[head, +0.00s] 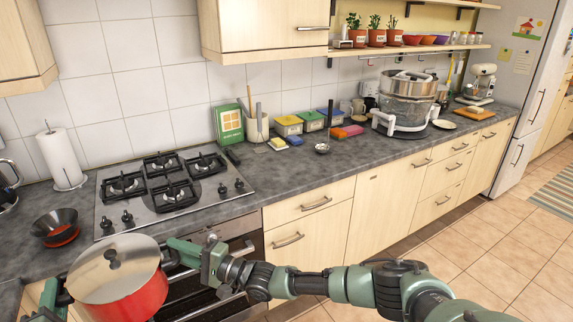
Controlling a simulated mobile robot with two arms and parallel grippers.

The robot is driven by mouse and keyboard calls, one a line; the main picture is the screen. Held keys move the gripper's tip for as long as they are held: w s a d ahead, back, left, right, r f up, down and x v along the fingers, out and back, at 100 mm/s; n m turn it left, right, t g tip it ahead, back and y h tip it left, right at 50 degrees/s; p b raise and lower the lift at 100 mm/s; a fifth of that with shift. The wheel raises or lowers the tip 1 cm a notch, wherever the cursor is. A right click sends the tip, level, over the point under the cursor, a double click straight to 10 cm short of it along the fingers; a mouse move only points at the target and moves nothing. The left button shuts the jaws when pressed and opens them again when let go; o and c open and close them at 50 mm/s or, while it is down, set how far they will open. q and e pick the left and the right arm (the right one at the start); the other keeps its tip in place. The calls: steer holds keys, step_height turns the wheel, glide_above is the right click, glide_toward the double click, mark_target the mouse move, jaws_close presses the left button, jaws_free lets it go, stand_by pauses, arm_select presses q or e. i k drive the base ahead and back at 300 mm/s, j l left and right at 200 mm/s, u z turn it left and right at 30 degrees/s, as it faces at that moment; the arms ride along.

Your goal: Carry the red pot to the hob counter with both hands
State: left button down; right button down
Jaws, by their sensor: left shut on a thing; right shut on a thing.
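The red pot (138,303) with a shiny metal lid (110,268) is at the lower left, in front of the hob counter (240,212). It is held between my two grippers and looks level. My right gripper (180,252) is shut at the pot's right side; the handle itself is hidden by the fingers. My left gripper (57,298) is shut at the pot's left side, partly cut off by the frame's bottom edge. The hob (170,187) with several black burners lies beyond the pot, with nothing on its grates.
The oven front (215,275) is below the hob. A large steamer (405,105) stands farther right.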

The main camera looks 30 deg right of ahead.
mark_target(275, 167)
steer(key=i+l+z, duration=0.1)
steer(key=z, duration=1.35)
steer(key=i+j, duration=0.2)
steer(key=i, duration=0.2)
steer(key=i+j, duration=0.15)
steer(key=i, duration=0.25)
steer(key=i+j, duration=0.75)
steer(key=j, duration=0.2)
